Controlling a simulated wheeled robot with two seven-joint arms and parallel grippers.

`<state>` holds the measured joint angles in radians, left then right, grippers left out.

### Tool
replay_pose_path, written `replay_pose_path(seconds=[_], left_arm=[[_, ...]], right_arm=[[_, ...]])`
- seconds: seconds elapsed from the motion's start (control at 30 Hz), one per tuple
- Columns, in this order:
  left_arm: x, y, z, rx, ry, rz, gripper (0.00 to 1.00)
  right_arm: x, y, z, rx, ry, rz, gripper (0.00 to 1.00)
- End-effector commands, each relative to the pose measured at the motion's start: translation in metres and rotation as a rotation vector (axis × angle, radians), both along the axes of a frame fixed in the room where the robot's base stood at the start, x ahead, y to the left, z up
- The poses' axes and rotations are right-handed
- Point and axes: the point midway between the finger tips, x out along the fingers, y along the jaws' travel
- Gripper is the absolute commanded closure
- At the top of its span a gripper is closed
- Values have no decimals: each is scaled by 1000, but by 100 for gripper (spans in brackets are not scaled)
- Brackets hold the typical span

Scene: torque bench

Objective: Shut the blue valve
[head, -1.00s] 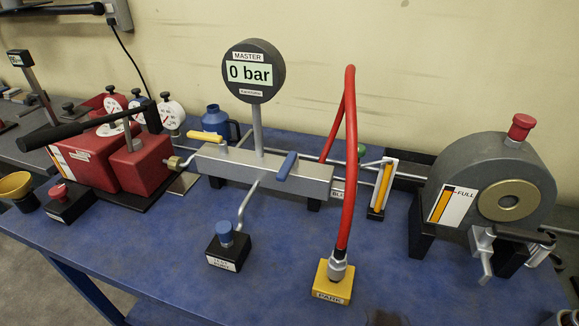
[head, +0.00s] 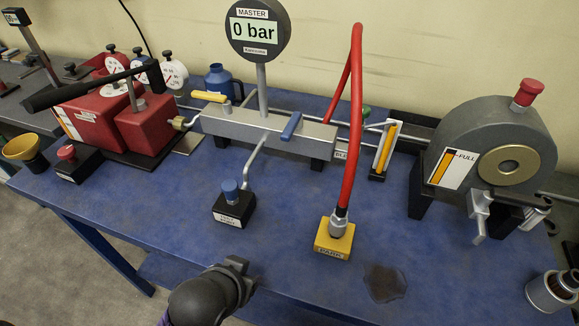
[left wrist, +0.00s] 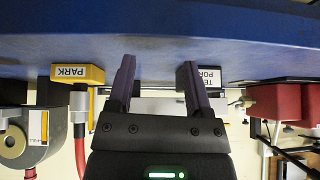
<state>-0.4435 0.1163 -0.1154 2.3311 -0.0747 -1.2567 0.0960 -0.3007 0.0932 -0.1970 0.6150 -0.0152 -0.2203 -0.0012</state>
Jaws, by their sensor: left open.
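The blue valve's lever (head: 291,126) sits on the right half of the grey manifold block (head: 245,130) in the head view and points across the block. A yellow lever (head: 210,96) on the block's left end lies roughly along it. The master gauge (head: 257,31) above reads 0 bar. My left gripper (head: 240,272) is at the table's front edge, low in the head view, well short of the blue lever. In the left wrist view, which is upside down, its two fingers (left wrist: 156,66) are apart with nothing between them. The blue lever cannot be made out there.
A red hose rises from the yellow PARK block (head: 334,238). A small black port block with a blue cap (head: 232,206) stands left of it. A red pump (head: 120,125) is at left, a grey reel (head: 490,150) at right. A dark stain (head: 384,282) marks the front tabletop.

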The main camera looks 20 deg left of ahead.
Motion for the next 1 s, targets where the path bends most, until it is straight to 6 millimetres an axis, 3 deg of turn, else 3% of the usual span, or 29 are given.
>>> replay_pose_path(seconds=[0.1,0.3,0.5,0.67,1.0], left_arm=[[49,4,14,-6,-216,39,35],[126,6,57,-41,-612,53,35],[171,0,103,-95,-926,2,35],[192,-3,111,-107,-979,-15,35],[260,-6,109,-107,-973,-14,35]], right_arm=[[0,0,0,1,-1,0,13],[0,1,0,1,-1,-1,13],[0,1,0,1,-1,-1,13],[0,1,-5,2,0,-1,13],[-1,2,-23,4,3,0,13]])
